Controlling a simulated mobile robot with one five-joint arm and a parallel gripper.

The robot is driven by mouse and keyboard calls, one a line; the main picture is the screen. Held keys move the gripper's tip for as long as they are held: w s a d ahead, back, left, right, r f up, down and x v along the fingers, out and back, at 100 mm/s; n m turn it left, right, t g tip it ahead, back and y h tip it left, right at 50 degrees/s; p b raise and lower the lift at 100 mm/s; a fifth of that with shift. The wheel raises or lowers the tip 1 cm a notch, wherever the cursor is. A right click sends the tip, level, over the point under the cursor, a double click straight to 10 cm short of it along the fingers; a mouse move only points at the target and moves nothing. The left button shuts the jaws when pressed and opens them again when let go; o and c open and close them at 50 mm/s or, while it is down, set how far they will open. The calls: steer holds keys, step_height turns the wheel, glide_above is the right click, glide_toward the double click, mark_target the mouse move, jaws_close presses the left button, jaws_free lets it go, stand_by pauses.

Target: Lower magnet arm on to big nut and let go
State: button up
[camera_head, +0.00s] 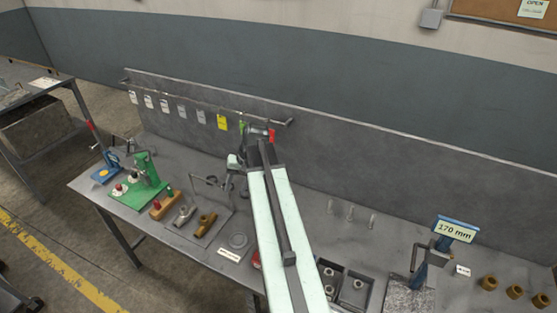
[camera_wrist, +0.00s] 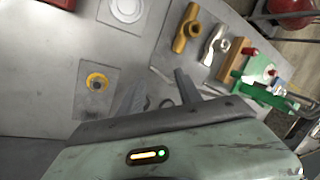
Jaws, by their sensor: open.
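My gripper (camera_wrist: 159,80) is open in the wrist view, its two grey fingers apart above the bench. A dark curved piece shows low between the fingers, too small to identify. A yellow ring with a dark centre (camera_wrist: 96,82) lies on a grey plate left of the fingers, apart from them. A thin grey stand with an arm (camera_head: 210,183) rises from the bench left of my arm in the head view. I cannot tell for sure which pieces are the magnet arm and the big nut. My arm hides part of the bench.
A brass fitting (camera_head: 205,222) and a silver fitting (camera_head: 183,215) lie beside a wooden block (camera_head: 163,207) and a green fixture (camera_head: 140,185). Small trays (camera_head: 357,290), a 170 mm sign (camera_head: 455,229) and brass bushings (camera_head: 489,283) stand right. The back panel (camera_head: 380,170) borders the bench.

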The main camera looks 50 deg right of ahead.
steer(key=s+d+r+m+t+p, duration=0.1)
steer(key=s+d+r+m+t, duration=0.2)
steer(key=d, duration=0.7)
steer(key=s+d+r+m+p, duration=0.1)
steer(key=s+d+r+m, duration=0.15)
steer(key=s+d, duration=0.45)
steer(key=shift+n, duration=0.45)
steer(key=w+f+b, duration=0.2)
steer(key=f+b, duration=0.1)
steer(key=w+f+b, duration=0.3)
steer(key=shift+w+f, duration=0.2)
jaws_close()
steer(key=shift+a, duration=0.1)
